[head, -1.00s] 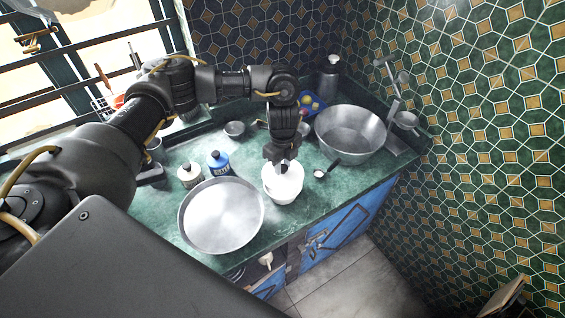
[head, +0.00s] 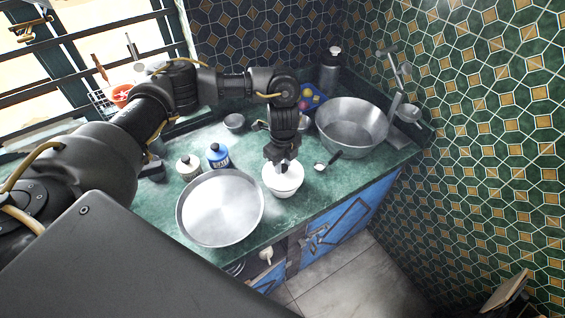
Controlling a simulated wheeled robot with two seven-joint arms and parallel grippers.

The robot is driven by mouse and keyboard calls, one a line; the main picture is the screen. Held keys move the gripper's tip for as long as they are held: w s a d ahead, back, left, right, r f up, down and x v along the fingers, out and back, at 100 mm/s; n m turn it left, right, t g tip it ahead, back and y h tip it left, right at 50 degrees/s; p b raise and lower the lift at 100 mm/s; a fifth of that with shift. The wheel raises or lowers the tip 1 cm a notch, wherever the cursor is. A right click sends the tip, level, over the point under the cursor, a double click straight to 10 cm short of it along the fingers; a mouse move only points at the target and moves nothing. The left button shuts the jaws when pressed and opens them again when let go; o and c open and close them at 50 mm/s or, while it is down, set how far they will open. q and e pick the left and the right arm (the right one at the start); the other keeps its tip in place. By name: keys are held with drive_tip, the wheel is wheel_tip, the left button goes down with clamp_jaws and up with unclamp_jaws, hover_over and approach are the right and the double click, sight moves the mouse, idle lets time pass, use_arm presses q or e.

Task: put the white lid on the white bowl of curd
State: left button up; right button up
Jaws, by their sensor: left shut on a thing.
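The white bowl (head: 281,190) stands on the green counter, right of a wide steel pan. The white lid (head: 291,175) is at the top of the bowl, directly under my left gripper (head: 283,163). My left gripper points down and is shut on the lid. The lid looks to be at the bowl's rim, but I cannot tell whether it is fully seated. The curd is hidden. My right gripper is not in view.
A wide steel pan (head: 220,208) lies close left of the bowl. A large steel basin (head: 352,127) stands at the right, with a small dark-handled spoon (head: 321,167) before it. A blue bottle (head: 217,156) and a white jar (head: 188,167) stand behind the pan.

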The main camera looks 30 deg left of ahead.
use_arm(q)
drive_tip(key=shift+f+b, duration=0.35)
drive_tip(key=shift+f, duration=0.35)
drive_tip(key=o, duration=1)
drive_tip(key=shift+o, duration=0.2)
drive_tip(key=shift+r, duration=0.15)
wheel_tip(320, 180, up, 11)
drive_tip(key=shift+f+b, duration=0.2)
drive_tip(key=shift+b, duration=0.2)
